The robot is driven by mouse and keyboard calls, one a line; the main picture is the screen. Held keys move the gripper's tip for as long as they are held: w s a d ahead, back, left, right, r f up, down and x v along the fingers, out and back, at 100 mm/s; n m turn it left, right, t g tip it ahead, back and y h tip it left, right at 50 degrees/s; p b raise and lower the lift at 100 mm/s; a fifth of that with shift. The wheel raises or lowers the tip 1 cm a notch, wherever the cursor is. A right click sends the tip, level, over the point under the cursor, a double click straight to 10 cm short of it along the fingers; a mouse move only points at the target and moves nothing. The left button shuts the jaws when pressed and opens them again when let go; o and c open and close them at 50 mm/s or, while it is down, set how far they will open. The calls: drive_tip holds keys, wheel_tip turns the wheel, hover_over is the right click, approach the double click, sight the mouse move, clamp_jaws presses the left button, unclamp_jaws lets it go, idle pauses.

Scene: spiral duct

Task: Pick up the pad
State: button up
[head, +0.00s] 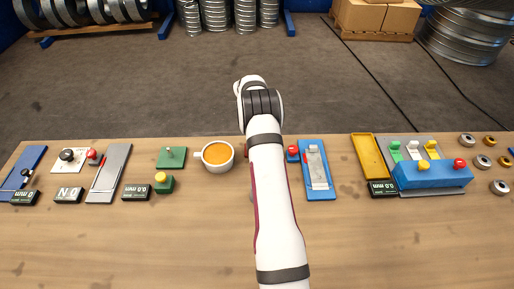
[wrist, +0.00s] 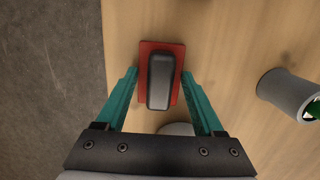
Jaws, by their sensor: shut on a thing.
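The pad (wrist: 145,90) is a red plate with a dark grey rounded block (wrist: 160,80) on top, seen in the wrist view. My gripper (wrist: 159,75) has teal fingers on the left and right sides of the pad and is shut on it. I cannot tell whether the pad rests on the table or is just above it. In the head view my arm hides most of the pad and my gripper.
In the head view a cup (head: 217,168) and a blue fixture (head: 318,185) flank my arm. The wooden table's (head: 400,245) front is clear.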

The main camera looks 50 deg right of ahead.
drive_tip(key=c, duration=0.4)
drive_tip(key=shift+r, duration=0.1)
drive_tip(key=shift+r, duration=0.4)
drive_tip(key=r, duration=0.1)
drive_tip(key=s+r, duration=0.1)
drive_tip(key=r, duration=0.2)
drive_tip(key=shift+s+d, duration=0.2)
drive_tip(key=shift+d, duration=0.1)
drive_tip(key=s+d+r, duration=0.1)
drive_tip(key=s+r, duration=0.1)
drive_tip(key=s, duration=0.1)
drive_tip(key=s+d+r, duration=0.1)
drive_tip(key=s+r, duration=0.1)
drive_tip(key=s, duration=0.1)
drive_tip(key=s+r, duration=0.2)
drive_tip(key=s, duration=0.1)
drive_tip(key=shift+s+d, duration=0.4)
